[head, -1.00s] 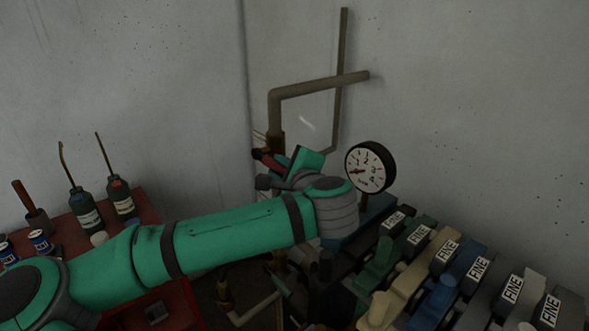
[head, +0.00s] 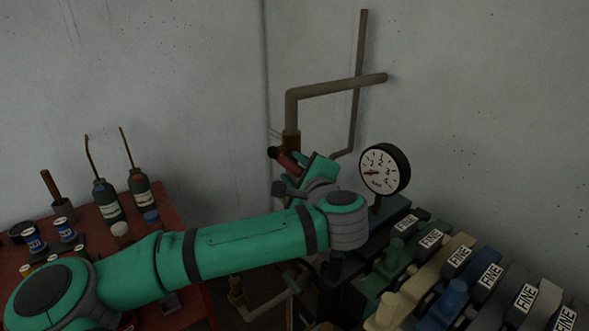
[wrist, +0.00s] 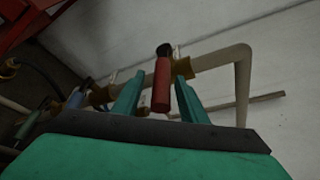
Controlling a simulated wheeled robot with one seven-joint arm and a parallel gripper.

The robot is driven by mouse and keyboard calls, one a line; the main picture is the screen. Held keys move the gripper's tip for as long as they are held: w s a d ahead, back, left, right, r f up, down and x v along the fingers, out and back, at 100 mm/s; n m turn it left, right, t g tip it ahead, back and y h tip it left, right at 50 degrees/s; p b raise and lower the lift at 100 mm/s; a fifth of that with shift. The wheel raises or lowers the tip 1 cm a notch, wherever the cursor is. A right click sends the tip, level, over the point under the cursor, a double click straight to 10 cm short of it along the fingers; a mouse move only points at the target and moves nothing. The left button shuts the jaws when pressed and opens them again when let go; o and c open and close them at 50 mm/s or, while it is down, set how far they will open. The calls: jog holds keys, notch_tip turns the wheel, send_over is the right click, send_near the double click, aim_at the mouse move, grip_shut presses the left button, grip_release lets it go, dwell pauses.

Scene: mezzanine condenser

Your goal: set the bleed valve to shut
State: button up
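A lever with a red grip and dark tip (wrist: 161,86) shows in the wrist view, beside a pipe with brass fittings; it appears to be the bleed valve's handle, though no label is readable. In the head view the red grip (head: 288,162) shows just left of my gripper (head: 302,168), near the brass fitting (head: 291,141) on the bent pipe. In the wrist view my gripper (wrist: 158,98) is open, one green finger on each side of the red grip, with small visible gaps. The valve body and the lever's root are partly hidden.
A round pressure gauge (head: 384,169) stands right of my wrist. Several levers marked FINE (head: 489,277) line the right. A red bench (head: 150,240) with bottles and small cans is at left. Walls close in behind the pipe (head: 330,88).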

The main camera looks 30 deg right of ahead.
jog(key=v, duration=1)
jog(key=shift+s, duration=0.4)
jog(key=shift+w+r, duration=0.1)
jog(key=shift+r, duration=0.05)
